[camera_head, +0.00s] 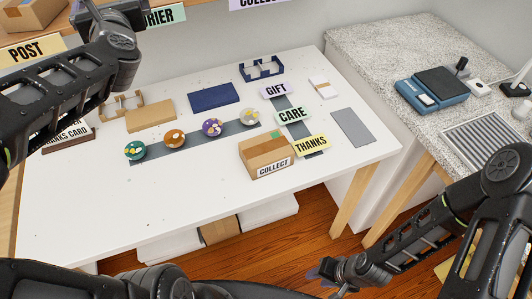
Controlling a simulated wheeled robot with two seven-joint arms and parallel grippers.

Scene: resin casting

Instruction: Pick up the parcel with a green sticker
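My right gripper (328,273) is low at the bottom of the view, in front of the table and apart from the box. Its fingers are small and dark, so their opening is unclear. My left arm reaches up at the upper left, and its dark hand (88,18) is partly cut off by the top edge. I cannot see what it holds.
A shelf with POST and COURIER signs runs along the top left, with a cardboard box (28,14) above POST. Several round coloured pieces lie on a grey strip (192,140). The table's front is clear.

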